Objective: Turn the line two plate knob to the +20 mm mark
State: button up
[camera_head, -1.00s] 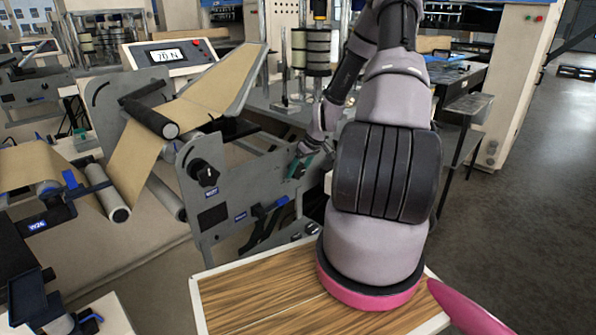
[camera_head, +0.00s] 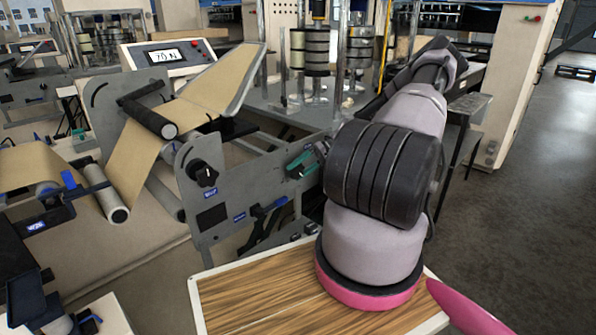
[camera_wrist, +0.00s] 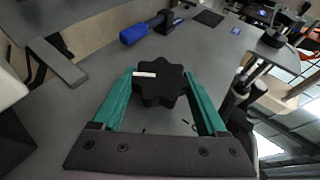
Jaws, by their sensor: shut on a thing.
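A black lobed knob (camera_wrist: 165,90) with a white pointer bar on its face sits on a grey plate (camera_wrist: 95,78) in the wrist view. My gripper (camera_wrist: 160,76) has its green fingers on either side of this knob, shut on it. The pointer bar points toward the left of the wrist picture. No millimetre scale can be read around the knob, and small dark marks below it are partly between the fingers. In the head view my gripper (camera_head: 303,163) is at the right part of the grey machine side plate (camera_head: 235,180); the gripped knob is hidden there.
Another black knob (camera_head: 203,174) is on the same plate to the left, above a blue label. A blue-handled lever (camera_head: 268,208) is below my gripper. Brown web (camera_head: 135,150) runs over rollers at left. A display (camera_head: 166,55) stands behind. A wood-topped surface (camera_head: 260,290) is in front.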

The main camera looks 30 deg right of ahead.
jog(key=shift+f+y, duration=0.1)
jog(key=shift+y, duration=0.3)
dwell(0.3)
jog(key=o, duration=1.3)
jog(key=v, duration=1.1)
jog(key=shift+w, duration=0.1)
jog(key=shift+a, duration=0.1)
